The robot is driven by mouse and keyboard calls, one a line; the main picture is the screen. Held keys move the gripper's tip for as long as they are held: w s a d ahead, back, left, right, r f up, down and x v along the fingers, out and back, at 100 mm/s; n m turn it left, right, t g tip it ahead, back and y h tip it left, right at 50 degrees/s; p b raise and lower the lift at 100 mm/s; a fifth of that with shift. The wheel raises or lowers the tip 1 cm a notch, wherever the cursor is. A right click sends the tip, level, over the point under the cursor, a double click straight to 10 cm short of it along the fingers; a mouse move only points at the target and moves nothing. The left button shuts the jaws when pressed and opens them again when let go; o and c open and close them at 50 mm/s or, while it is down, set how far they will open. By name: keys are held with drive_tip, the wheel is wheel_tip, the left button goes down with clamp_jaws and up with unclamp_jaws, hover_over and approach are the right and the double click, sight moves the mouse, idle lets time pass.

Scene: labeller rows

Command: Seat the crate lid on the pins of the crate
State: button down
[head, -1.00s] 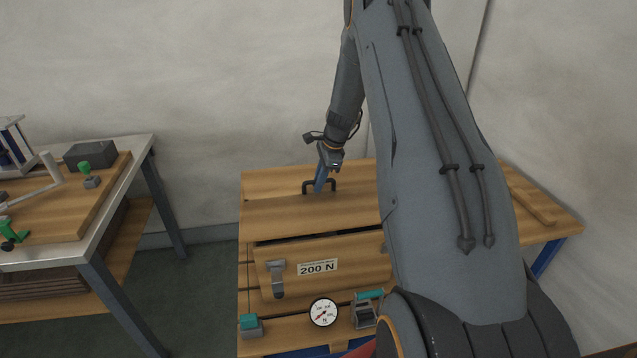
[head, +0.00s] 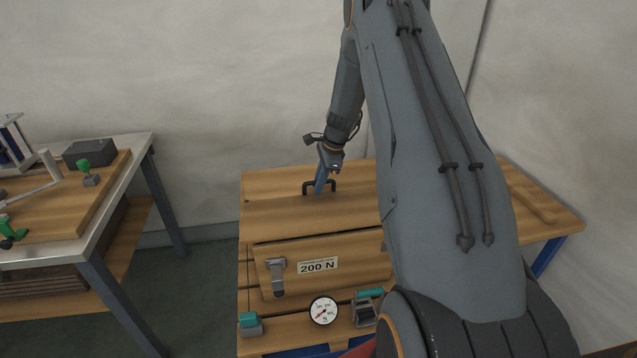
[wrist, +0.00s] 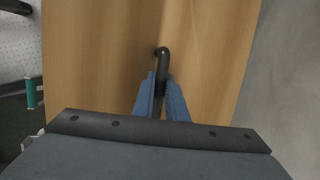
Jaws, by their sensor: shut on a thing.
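The crate lid (head: 280,217) is a flat wooden board with a dark bar handle (head: 307,187) on top. It lies over the wooden crate (head: 345,272), whose front carries a "200 N" label and a grey latch. Only a thin dark line shows between lid and crate front. My gripper (head: 320,183) is shut on the handle from above. In the wrist view the blue fingers (wrist: 160,98) close around the handle (wrist: 162,58), over the lid's wood (wrist: 100,60). The pins are hidden, and my arm covers the lid's right part.
A round gauge (head: 323,311) and teal-topped clamps (head: 250,323) (head: 367,303) sit along the front below the crate. A wooden strip (head: 533,202) lies at the right of the bench. A separate metal-edged table (head: 118,190) with fixtures stands at left, with open floor between.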

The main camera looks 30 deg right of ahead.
sight(325, 194)
drive_tip(key=shift+f+b, duration=0.45)
drive_tip(key=shift+f, duration=0.45)
drive_tip(key=c, duration=1.7)
unclamp_jaws()
drive_tip(key=shift+b+v, duration=0.8)
drive_tip(key=shift+v, duration=3.1)
drive_tip(key=s+a+r+n, duration=0.2)
drive_tip(key=s+a+n, duration=0.5)
drive_tip(key=s, duration=0.3)
drive_tip(key=s+a+r+n+g+h, duration=0.1)
drive_tip(key=s+a+r+n, duration=0.1)
drive_tip(key=s+a+n, duration=0.5)
drive_tip(key=s+a+r+n+h, duration=0.1)
drive_tip(key=s+a+n, duration=0.6)
drive_tip(key=s, duration=0.7)
drive_tip(key=shift+s+a+r+g, duration=0.15)
drive_tip(key=shift+a+r+g, duration=0.25)
drive_tip(key=shift+r, duration=0.35)
